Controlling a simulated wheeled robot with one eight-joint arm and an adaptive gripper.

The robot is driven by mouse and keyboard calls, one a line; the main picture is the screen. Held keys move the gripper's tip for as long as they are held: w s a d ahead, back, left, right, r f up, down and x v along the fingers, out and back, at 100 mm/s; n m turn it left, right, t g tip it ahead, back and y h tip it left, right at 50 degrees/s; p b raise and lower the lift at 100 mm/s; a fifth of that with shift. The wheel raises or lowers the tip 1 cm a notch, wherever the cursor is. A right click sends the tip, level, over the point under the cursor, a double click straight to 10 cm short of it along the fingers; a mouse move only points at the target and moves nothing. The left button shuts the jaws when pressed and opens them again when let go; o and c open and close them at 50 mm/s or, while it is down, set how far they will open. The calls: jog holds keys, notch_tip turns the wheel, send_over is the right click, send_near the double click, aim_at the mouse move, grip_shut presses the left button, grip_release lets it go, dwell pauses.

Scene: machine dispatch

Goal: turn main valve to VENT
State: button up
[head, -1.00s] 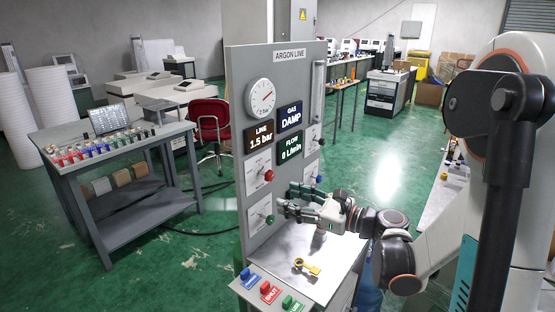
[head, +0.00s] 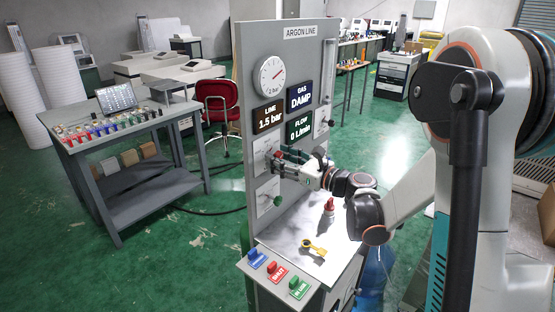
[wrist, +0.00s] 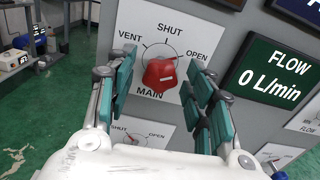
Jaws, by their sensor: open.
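The main valve is a red knob (wrist: 160,76) on a white plate marked VENT at left, SHUT at top and OPEN at right. I cannot clearly tell which mark the knob points at. My gripper (wrist: 162,88) is open, with its green-padded fingers to the left and right of the knob. I cannot tell whether they touch it. In the head view my gripper (head: 276,163) is at the panel (head: 250,95), and the red knob is mostly hidden behind it.
Displays read LINE 1.5 bar (head: 269,116), GAS DAMP (head: 300,96) and FLOW 0 L/min (head: 299,129). A yellow key-like piece (head: 314,248) and a red-topped item (head: 328,205) are on the shelf under my arm.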

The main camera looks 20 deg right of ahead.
jog(key=shift+w+a, duration=0.45)
jog(key=shift+w, duration=0.15)
jog(key=c, duration=1.1)
